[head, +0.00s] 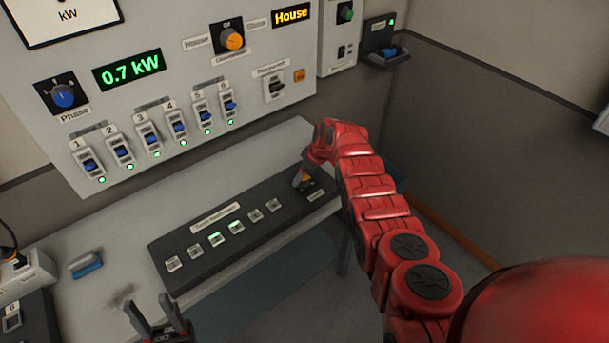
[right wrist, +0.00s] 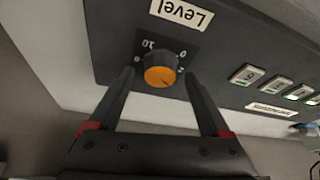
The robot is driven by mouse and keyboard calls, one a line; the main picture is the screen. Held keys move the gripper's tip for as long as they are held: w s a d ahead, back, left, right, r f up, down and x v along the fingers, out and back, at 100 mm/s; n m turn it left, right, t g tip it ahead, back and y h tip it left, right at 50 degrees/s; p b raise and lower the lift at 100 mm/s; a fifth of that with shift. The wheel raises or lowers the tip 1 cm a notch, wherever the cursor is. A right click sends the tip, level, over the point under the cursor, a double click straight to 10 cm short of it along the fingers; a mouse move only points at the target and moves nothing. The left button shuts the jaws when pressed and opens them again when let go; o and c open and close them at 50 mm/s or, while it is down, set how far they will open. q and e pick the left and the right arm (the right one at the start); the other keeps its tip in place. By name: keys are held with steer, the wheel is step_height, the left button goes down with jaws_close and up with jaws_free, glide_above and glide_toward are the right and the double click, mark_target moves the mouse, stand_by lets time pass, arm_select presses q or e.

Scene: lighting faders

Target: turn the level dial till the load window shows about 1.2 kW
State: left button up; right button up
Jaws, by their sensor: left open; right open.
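The load window (head: 129,69) in the head view reads 0.7 kW in green. The level dial (right wrist: 160,70) is an orange knob with a dark base under a white "Level" label in the right wrist view. In the head view, a little orange of the dial (head: 307,184) shows at the console's right end, mostly hidden by my right arm. My right gripper (right wrist: 158,77) is open, with one finger on each side of the dial; I cannot tell if they touch it. My left gripper (head: 157,302) is open and empty at the bottom of the head view.
The dark console (head: 190,262) has a row of several buttons, some lit green. The wall panel (head: 175,22) behind it carries several blue faders, a blue Phase knob (head: 64,96) and another orange knob (head: 232,40). A blue-handled item (head: 86,264) lies left of the console.

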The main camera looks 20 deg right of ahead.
steer(key=shift+f, duration=0.2)
jaws_close()
stand_by(0.5)
